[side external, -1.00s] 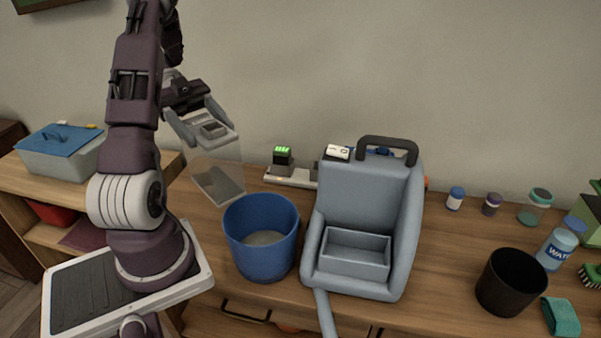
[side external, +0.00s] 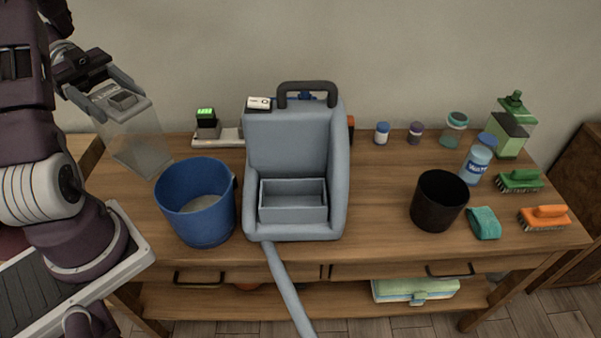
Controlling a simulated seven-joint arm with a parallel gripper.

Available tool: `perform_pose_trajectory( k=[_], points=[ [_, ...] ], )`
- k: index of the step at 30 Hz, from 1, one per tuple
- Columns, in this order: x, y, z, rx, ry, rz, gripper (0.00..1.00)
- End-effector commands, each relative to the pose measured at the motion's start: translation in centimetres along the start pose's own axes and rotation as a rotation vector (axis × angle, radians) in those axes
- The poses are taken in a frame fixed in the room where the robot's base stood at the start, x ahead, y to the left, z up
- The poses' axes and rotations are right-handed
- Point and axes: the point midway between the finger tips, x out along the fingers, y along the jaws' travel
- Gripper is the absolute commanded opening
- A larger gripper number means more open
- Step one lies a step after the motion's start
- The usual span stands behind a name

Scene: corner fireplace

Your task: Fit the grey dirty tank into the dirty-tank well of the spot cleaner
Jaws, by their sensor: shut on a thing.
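The grey dirty tank (side external: 138,137), a translucent box with a grey top piece, is held by my gripper (side external: 115,100) at the left of the side external view. My gripper is shut on its top, and the tank hangs slightly tilted behind and left of the blue bucket. I cannot tell whether its bottom touches the table. The spot cleaner (side external: 293,145) stands upright at the middle of the table, blue-grey with a black handle. Its open, rectangular well (side external: 293,202) at the front looks empty. The bucket lies between the tank and the well.
The blue bucket (side external: 197,205) stands left of the cleaner. A charger with a green-lit battery (side external: 207,122) is behind it. A hose (side external: 286,285) hangs off the front edge. A black cup (side external: 438,201), bottles, brushes and a teal cloth (side external: 484,223) occupy the right.

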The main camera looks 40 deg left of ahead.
Motion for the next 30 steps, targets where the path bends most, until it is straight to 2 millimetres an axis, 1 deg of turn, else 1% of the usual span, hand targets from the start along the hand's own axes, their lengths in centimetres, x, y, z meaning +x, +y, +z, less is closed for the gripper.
perform_pose_trajectory(
  k=[2,4,5,6,8,9,11,12,14,16,19,20,22,23,24,26,30],
  points=[
    [0.3,-0.8,-0.2,-0.007,-0.001,-0.03,0.0],
    [0.7,-2.5,-0.7,-0.026,0.0,-0.094,0.0],
    [0.9,-3.5,-1.0,-0.036,-0.001,-0.13,0.0],
    [1.2,-5.0,-1.6,-0.054,-0.001,-0.189,0.0],
    [1.5,-7.3,-2.6,-0.082,-0.003,-0.287,0.0],
    [1.6,-8.8,-3.4,-0.103,-0.002,-0.353,0.0],
    [1.7,-11.0,-4.8,-0.13,-0.003,-0.451,0.0],
    [1.7,-12.3,-5.8,-0.148,-0.003,-0.512,0.0],
    [1.7,-14.2,-7.5,-0.173,-0.002,-0.598,0.0],
    [1.8,-16.1,-9.6,-0.197,-0.001,-0.683,0.0],
    [2.7,-18.2,-12.7,-0.22,0.001,-0.765,0.0],
    [3.2,-18.7,-13.7,-0.225,0.002,-0.779,0.0],
    [4.8,-19.5,-15.5,-0.232,0.004,-0.791,0.0],
    [5.8,-19.7,-16.1,-0.232,0.003,-0.787,0.0],
    [7.1,-19.8,-16.9,-0.231,0.002,-0.777,0.0],
    [9.3,-19.8,-17.9,-0.226,0.001,-0.754,0.0],
    [14.6,-18.9,-19.6,-0.206,0.0,-0.681,0.0]
  ],
)
